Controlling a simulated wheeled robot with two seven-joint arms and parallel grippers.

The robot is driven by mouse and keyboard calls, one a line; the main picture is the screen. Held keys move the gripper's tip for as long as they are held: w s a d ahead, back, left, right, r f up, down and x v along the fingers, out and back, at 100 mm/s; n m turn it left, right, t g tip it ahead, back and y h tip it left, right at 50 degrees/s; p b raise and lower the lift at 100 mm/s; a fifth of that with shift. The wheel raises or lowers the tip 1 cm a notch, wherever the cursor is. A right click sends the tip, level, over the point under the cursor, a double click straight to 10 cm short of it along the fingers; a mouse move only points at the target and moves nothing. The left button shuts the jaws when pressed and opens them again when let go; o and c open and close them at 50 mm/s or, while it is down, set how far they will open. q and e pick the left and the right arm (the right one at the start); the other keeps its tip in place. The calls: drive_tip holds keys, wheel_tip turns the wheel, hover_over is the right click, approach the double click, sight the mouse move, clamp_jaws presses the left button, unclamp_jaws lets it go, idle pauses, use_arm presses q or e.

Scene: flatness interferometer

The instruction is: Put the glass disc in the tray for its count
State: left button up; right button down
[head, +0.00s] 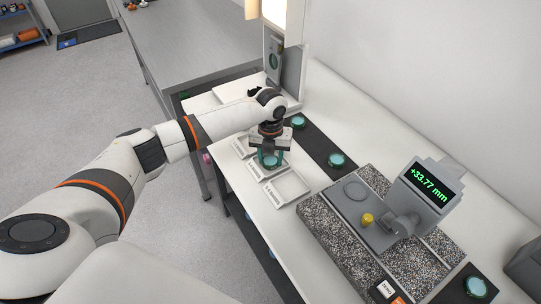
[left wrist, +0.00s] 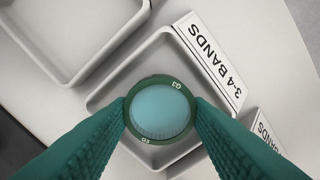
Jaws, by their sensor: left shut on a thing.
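My left gripper (head: 269,156) is shut on a glass disc with a dark green rim and a pale blue-green face. In the left wrist view the disc (left wrist: 160,108) sits between the two green fingers, its rim marked "G3". It appears over a white tray (left wrist: 103,100) labelled "3-4 BANDS" (left wrist: 212,62); the gap beneath it is hard to judge. In the head view an empty white tray (head: 307,188) lies to the right of the gripper, and another tray (head: 233,142) lies partly hidden to its left. My right gripper is not in view.
More discs (head: 298,121) (head: 338,160) rest on a dark mat (head: 318,143) behind the trays. A granite block (head: 335,234) with a gauge reading "+33.77 mm" (head: 429,185) stands at right. A tall instrument (head: 289,70) stands behind my arm.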

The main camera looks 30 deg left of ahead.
sight(271, 160)
use_arm(q)
drive_tip(key=o, duration=0.8)
drive_tip(key=shift+f, duration=0.15)
wheel_tip(271, 160, up, 12)
drive_tip(key=shift+r+b, duration=0.25)
drive_tip(key=shift+b, duration=0.85)
drive_tip(key=shift+f, duration=0.1)
